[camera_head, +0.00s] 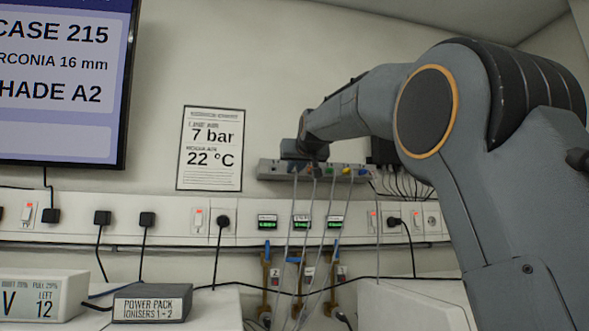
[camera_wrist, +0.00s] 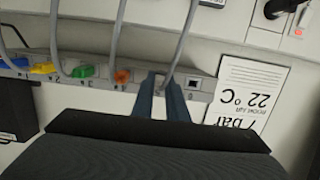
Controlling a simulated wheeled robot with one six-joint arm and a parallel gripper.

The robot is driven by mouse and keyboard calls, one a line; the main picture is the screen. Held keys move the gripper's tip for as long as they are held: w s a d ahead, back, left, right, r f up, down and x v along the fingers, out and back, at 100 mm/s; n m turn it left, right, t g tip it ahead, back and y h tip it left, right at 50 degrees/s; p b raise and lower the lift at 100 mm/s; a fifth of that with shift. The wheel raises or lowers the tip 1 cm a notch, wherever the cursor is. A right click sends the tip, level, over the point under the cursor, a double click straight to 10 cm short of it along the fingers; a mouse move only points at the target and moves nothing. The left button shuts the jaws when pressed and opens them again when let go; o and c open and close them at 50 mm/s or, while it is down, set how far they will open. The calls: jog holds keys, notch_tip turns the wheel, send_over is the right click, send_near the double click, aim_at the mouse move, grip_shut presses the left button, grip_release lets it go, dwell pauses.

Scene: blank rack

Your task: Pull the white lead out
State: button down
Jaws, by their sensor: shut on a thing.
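My gripper (camera_wrist: 163,92) is at a grey strip of sockets (camera_wrist: 206,86), with its fingers closed around the plug end of a lead (camera_wrist: 185,42). The fingers hide the plug, so its colour and whether it is still seated do not show. The lead looks pale grey and runs away from between the fingertips. In the head view my gripper (camera_head: 293,166) is at the left part of the strip (camera_head: 268,169), and the held lead (camera_head: 291,215) hangs down from it.
An empty-looking socket (camera_wrist: 193,84) is on the other side. A notice (camera_head: 210,149) hangs on the wall. A power pack box (camera_head: 151,303) stands below left.

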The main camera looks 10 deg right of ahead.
aim_at(296, 167)
jog(key=shift+s, duration=0.15)
jog(key=shift+s+b, duration=0.6)
jog(key=shift+s, duration=0.3)
jog(key=shift+s, duration=0.3)
jog(key=shift+s+b, duration=0.35)
jog(key=shift+b, duration=0.05)
jog(key=shift+s, duration=0.35)
jog(key=shift+s+b, duration=0.35)
jog(key=shift+b, duration=0.05)
jog(key=shift+s, duration=0.15)
jog(key=shift+s+b, duration=1.5)
jog(key=shift+s, duration=1.5)
